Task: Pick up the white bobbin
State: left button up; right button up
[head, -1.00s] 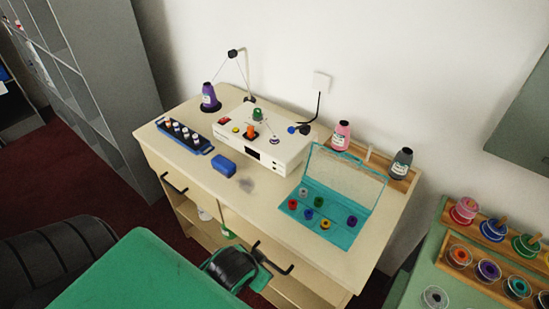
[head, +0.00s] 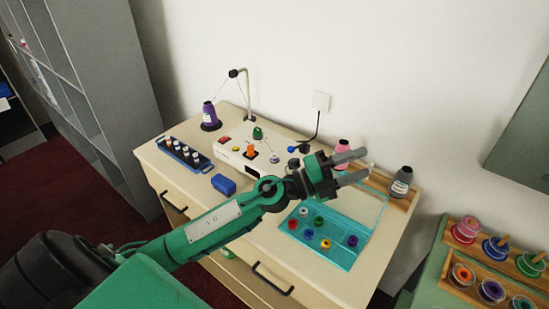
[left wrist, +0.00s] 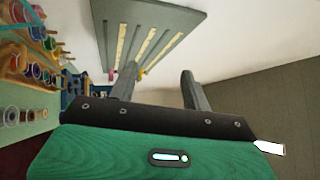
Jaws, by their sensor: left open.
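A small pale bobbin (head: 303,212), which looks like the white one, sits in the open teal box (head: 340,262) on the counter. Red (head: 293,224), green (head: 318,221), blue (head: 308,234), yellow (head: 325,244) and purple (head: 352,241) bobbins sit around it. My left gripper (head: 362,164) is open and empty, raised above the back of the box and pointing right. Its arm and fingers partly cover the box's lid and the pink cone. In the left wrist view the two fingers (left wrist: 160,72) stand apart with nothing between them; the white bobbin does not show there.
A blue block (head: 223,185), a dark rack of bobbins (head: 186,160), and purple (head: 209,114) and grey (head: 401,182) cones are on the counter. Bobbin racks (head: 461,279) stand at the right.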

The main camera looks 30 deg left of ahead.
pick_arm(q)
notch_tip(320, 180, down, 2)
jog(key=w+f+m+g, duration=0.1)
jog(key=m+g, duration=0.5)
jog(key=m, duration=0.1)
jog(key=g+y, duration=0.4)
jog(key=y, duration=1.3)
send_near(274, 156)
jog(key=shift+w+a+f+n+g+p, duration=0.2)
jog(key=shift+w+f+p, duration=0.25)
jog(key=shift+p, duration=0.15)
jog(key=shift+w+a+f+n+g+p, duration=0.1)
jog(key=shift+w+a+f+p, duration=0.1)
jog(key=shift+w+f+p, duration=0.25)
jog(key=shift+f, duration=0.3)
jog(key=shift+w+d+f+p, duration=0.1)
jog(key=shift+w+f+p, duration=0.05)
jog(key=shift+f+p, duration=0.5)
jog(key=p+x, duration=0.1)
jog(key=x, duration=0.2)
jog(key=shift+d+p, duration=0.1)
jog(key=shift+p, duration=0.2)
jog(key=shift+w+f, duration=0.2)
jog(key=shift+f, duration=0.25)
pick_arm(e)
jog(key=r, duration=0.5)
jog(key=shift+d, duration=0.2)
